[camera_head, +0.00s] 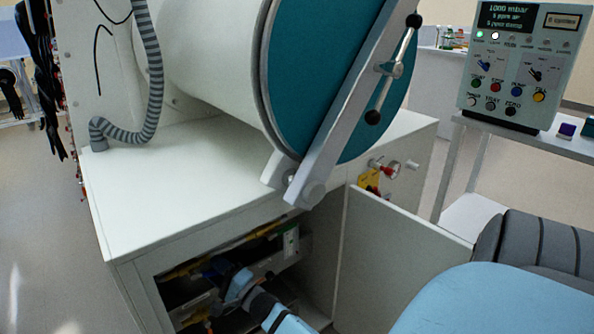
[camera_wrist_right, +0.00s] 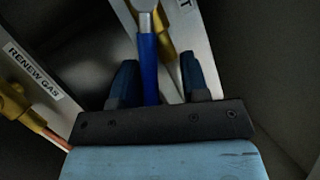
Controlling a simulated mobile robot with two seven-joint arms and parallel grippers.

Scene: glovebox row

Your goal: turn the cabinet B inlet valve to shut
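A valve with a blue lever handle (camera_wrist_right: 149,68) shows in the right wrist view, beside a yellow pipe fitting (camera_wrist_right: 163,42). A cut-off label ending in "T" (camera_wrist_right: 184,4) is near it; I cannot read whether this is the cabinet B inlet. My right gripper (camera_wrist_right: 161,82) is open, with its dark fingers on either side of the handle. Gaps show beside the handle, so it is not gripped. In the head view the right gripper (camera_head: 238,287) reaches into the dark opening under the white cabinet, where the valve is mostly hidden. My left gripper is not in view.
The opening is tight, with yellow pipework (camera_head: 240,240) above and an open door panel (camera_head: 395,250) to the right. A control box (camera_head: 520,65) stands at the upper right.

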